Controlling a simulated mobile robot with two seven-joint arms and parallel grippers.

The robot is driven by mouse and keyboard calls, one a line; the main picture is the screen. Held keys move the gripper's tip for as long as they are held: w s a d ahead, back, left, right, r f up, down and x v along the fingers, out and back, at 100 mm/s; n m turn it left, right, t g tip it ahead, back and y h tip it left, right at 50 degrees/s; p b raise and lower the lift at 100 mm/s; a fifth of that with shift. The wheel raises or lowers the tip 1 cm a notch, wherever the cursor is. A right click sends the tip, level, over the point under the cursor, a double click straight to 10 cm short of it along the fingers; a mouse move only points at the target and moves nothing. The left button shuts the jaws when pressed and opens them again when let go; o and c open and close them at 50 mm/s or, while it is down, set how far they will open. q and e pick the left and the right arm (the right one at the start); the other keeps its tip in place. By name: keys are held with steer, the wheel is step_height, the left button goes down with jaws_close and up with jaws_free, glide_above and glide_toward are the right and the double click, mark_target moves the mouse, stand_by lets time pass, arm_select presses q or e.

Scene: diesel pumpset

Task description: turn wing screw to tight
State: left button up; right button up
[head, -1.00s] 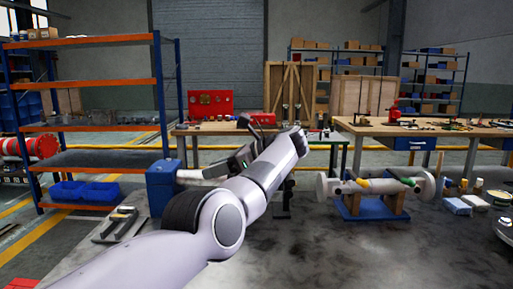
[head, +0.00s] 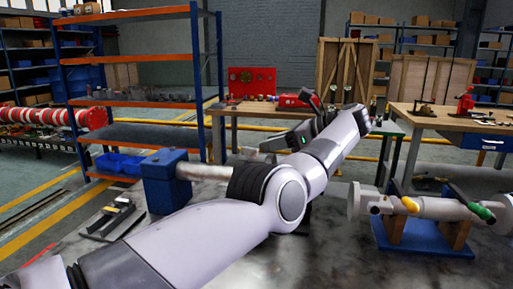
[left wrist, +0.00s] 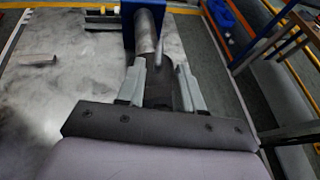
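My left gripper (head: 264,146) reaches leftward from the wrist in the head view, behind my forearm. In the left wrist view its two fingers (left wrist: 160,88) are apart, on either side of a dark gap, below a grey pipe (left wrist: 150,38). A thin grey upright piece (left wrist: 184,60) stands near the right finger; I cannot tell whether it is the wing screw. The pipe comes out of a blue block (left wrist: 128,22). In the head view the pipe (head: 200,171) and the blue block (head: 163,185) show left of my arm. My right gripper is not in view.
A blue stand (head: 420,240) bears a pipe with yellow and green handles at the right. An orange and blue shelf (head: 140,100) stands behind. Workbenches (head: 450,120) stand at the back. The grey table (left wrist: 60,85) is mostly clear left of the gripper.

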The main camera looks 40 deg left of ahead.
mark_target(252, 148)
arm_select(q)
steer(key=shift+b+x, duration=0.45)
steer(key=shift+x, duration=2.9)
steer(key=shift+r, duration=0.1)
jaws_close()
